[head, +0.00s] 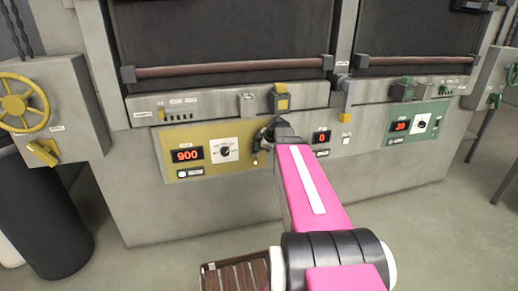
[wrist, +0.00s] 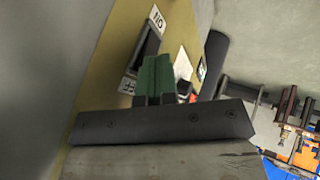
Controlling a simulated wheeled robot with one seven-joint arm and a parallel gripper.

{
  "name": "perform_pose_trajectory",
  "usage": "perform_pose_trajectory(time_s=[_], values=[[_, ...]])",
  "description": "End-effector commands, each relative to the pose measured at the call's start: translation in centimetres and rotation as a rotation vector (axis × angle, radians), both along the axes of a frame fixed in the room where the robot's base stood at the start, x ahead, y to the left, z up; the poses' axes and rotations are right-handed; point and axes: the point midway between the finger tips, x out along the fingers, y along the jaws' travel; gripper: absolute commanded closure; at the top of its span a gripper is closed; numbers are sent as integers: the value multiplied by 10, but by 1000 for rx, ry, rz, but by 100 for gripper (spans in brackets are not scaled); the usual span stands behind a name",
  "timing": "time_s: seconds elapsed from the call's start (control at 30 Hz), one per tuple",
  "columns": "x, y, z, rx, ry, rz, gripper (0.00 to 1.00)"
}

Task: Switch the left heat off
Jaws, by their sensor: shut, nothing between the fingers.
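The yellow left control panel (head: 207,170) carries a red display (head: 187,155) reading 900 and a white dial (head: 225,150). In the wrist view a dark switch (wrist: 147,48) sits on the yellow panel between an ON label (wrist: 157,17) and a mostly covered label (wrist: 127,87), seemingly OFF. My gripper (wrist: 154,78) is shut and empty, its green fingers together close to the switch. I cannot tell whether they touch it. In the head view my gripper (head: 262,142) is at the panel's right end, and my wrist hides part of it.
A green panel (head: 405,125) reading 20 is at the right. A middle display (head: 322,138) shows 0. Yellow (head: 282,98) and grey latches stick out above the panels. A yellow handwheel (head: 22,103) and dark bin (head: 45,215) stand left. The floor in front is partly clear.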

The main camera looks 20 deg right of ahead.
Motion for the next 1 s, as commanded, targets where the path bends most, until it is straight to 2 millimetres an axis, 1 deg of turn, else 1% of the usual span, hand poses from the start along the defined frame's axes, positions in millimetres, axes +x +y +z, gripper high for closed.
perform_pose_trajectory(time_s=[0.07,0.37,0.73,1.0], values=[[9,0,2,0,1,0,100],[7,0,2,0,1,0,100],[7,0,16,0,1,0,100],[7,0,19,0,0,0,100]])
